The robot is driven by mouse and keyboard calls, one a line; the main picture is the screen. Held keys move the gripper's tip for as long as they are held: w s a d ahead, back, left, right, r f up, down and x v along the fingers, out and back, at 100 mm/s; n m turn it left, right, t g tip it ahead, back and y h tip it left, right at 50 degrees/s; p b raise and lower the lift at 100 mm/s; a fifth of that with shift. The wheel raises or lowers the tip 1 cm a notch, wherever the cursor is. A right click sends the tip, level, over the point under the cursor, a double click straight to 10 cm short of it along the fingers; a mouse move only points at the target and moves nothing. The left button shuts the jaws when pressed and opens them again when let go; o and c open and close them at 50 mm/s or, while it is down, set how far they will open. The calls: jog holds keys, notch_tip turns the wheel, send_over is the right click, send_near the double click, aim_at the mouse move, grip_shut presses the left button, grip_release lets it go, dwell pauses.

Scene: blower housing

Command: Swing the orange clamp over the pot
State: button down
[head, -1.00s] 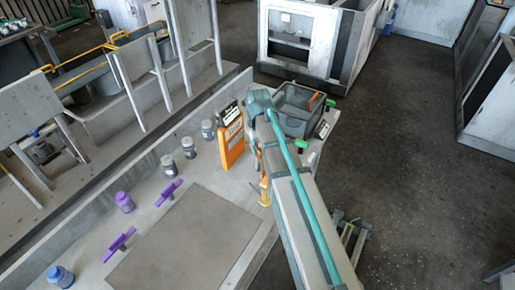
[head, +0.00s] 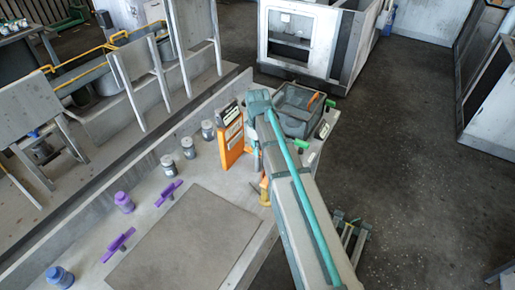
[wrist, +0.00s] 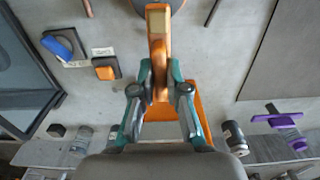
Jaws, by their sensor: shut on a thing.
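The orange clamp (wrist: 158,50) rises in the middle of the wrist view, its bar pointing to the top edge. My gripper (wrist: 160,92) is shut on the clamp, with one finger on each side of it. A grey round piece (wrist: 176,4) shows behind the clamp's top end, cut by the frame edge; I cannot tell whether it is the pot. In the head view a small orange-yellow part (head: 264,191) shows beside my arm, which hides my gripper and most of the clamp there.
An orange box (head: 230,142) stands upright on the bench near my arm. A grey bin (head: 297,110) is behind my arm. The flat plate (head: 190,240) is bare.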

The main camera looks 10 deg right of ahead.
dwell(0.3)
jog(key=c, duration=1.2)
grip_release()
notch_tip(320, 180, up, 12)
jog(key=shift+r, duration=0.1)
